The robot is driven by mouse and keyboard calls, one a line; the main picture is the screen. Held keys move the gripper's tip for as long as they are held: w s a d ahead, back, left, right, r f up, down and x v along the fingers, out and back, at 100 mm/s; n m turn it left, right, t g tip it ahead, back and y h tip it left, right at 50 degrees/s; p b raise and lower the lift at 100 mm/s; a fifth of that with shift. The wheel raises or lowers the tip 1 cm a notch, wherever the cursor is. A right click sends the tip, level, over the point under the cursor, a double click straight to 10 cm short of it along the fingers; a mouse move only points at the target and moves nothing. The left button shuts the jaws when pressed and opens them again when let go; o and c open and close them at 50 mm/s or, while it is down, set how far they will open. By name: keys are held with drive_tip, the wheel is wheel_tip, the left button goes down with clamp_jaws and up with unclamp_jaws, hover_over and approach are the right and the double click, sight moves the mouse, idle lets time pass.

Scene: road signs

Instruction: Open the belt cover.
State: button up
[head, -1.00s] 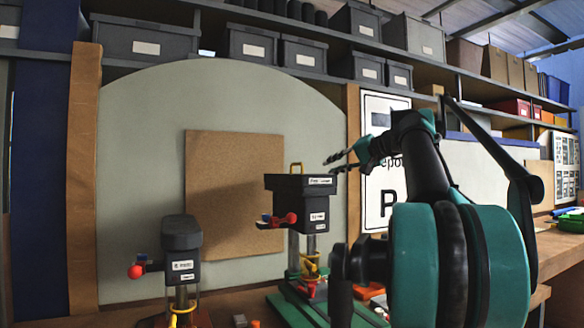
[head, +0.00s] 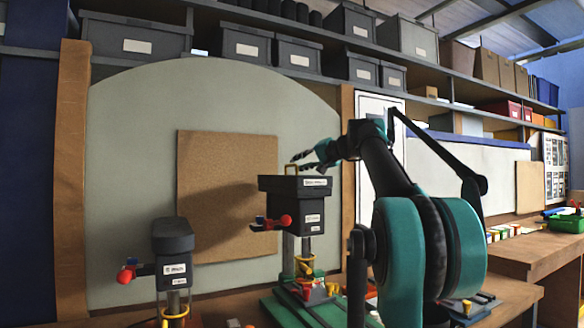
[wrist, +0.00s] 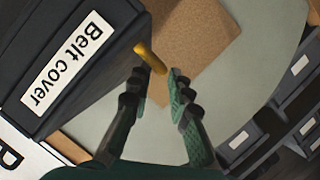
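The belt cover (head: 276,183) is the dark lid on top of the taller drill press (head: 310,215). It looks closed and level. A yellow handle (head: 291,168) stands up from its top. In the wrist view the label "Belt cover" (wrist: 68,62) is on the dark side at left. The handle (wrist: 151,58) shows just beyond my fingertips, roughly between them. My gripper (wrist: 157,80) is open with a gap between its fingers. In the head view my gripper (head: 306,159) is close by the handle, on its right. I cannot tell whether it touches.
A second, shorter press (head: 174,240) stands at left with a red-knobbed lever. A red lever (head: 282,221) sticks out left of the taller press. A brown board (head: 227,197) is behind. Grey bins (head: 138,36) fill the shelves above.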

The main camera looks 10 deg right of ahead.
sight(292, 166)
drive_tip(key=shift+x, duration=2)
clamp_jaws()
